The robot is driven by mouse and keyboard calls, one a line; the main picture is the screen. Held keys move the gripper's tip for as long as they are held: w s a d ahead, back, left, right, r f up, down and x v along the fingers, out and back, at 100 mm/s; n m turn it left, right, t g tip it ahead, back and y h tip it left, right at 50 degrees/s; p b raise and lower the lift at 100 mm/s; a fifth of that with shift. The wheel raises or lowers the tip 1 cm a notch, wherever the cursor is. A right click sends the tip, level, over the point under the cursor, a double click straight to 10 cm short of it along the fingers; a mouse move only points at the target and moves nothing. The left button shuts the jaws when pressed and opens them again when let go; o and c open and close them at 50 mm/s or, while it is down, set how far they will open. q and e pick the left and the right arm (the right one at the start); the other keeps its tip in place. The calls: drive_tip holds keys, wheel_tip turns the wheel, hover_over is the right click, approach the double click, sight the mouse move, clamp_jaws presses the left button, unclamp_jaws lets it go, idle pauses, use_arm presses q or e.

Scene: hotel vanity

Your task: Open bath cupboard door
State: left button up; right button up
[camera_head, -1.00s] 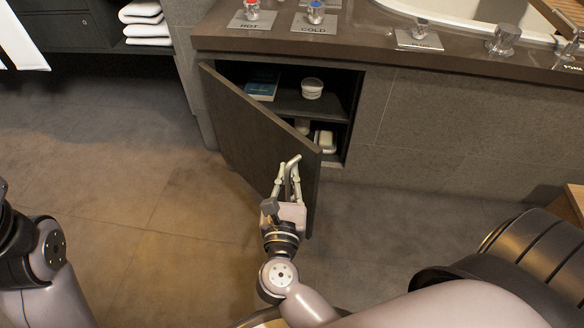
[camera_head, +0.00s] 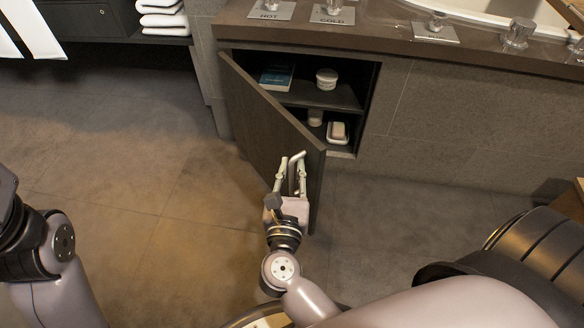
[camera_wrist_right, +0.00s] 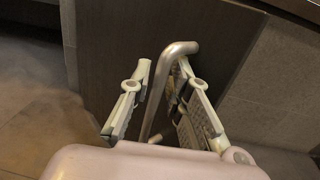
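The bath cupboard door (camera_head: 262,124) is dark and hinged at its left side. It stands partly open, swung out from the cupboard front. A metal bar handle (camera_wrist_right: 166,84) is on its outer face near the free edge. My right gripper (camera_head: 289,172) is at the handle, with one finger on each side of it. In the right wrist view the gripper (camera_wrist_right: 160,105) has its fingers spread, with a gap between the left finger and the bar; whether the right finger touches the bar I cannot tell. My left gripper is out of view; only my left arm shows at the left edge.
The open cupboard (camera_head: 318,94) holds a blue book (camera_head: 276,77), a white jar (camera_head: 326,79) and a soap dish (camera_head: 338,133). A stone counter (camera_head: 400,43) runs above it. Folded towels (camera_head: 163,18) sit at upper left. The floor (camera_head: 130,150) left of the door is clear.

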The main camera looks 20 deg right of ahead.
drive_tip(key=shift+s, duration=0.1)
drive_tip(key=v, duration=1.2)
drive_tip(key=shift+c, duration=0.2)
